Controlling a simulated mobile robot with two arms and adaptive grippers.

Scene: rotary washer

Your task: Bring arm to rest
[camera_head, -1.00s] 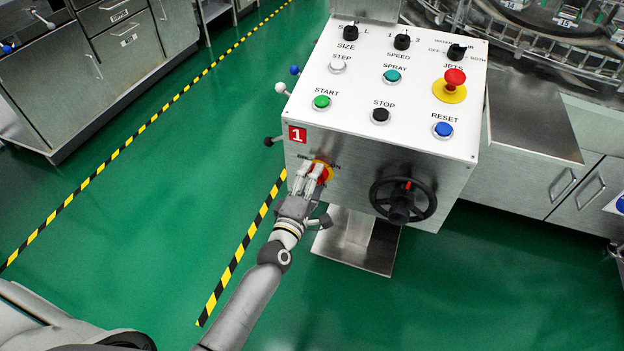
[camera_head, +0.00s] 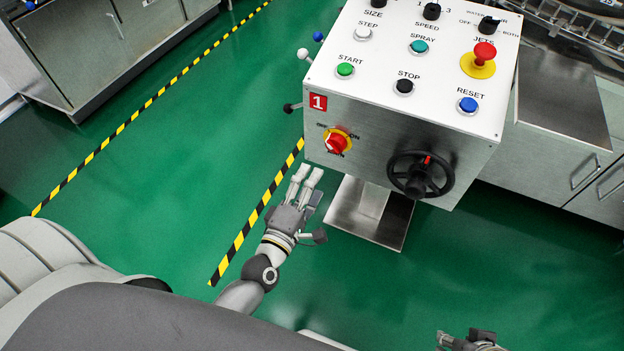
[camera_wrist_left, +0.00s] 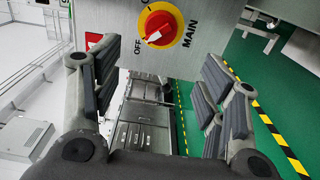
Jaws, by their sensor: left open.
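My left gripper (camera_head: 306,182) is open and empty in the head view, over the green floor just below the front of the control box (camera_head: 390,140). Its fingers are apart from the red main switch knob (camera_head: 337,143) on a yellow disc. The knob also shows in the left wrist view (camera_wrist_left: 160,27), beyond the open fingers, with its white mark toward the OFF label. My right gripper (camera_head: 472,341) shows only in part at the bottom edge of the head view, and its fingers are too cut off to read.
The box carries a black handwheel (camera_head: 420,174), several buttons and a red emergency stop (camera_head: 484,53). It stands on a steel pedestal (camera_head: 370,212). Steel cabinets (camera_head: 580,165) stand at the right. Open green floor lies left of the box, with yellow-black tape (camera_head: 255,213).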

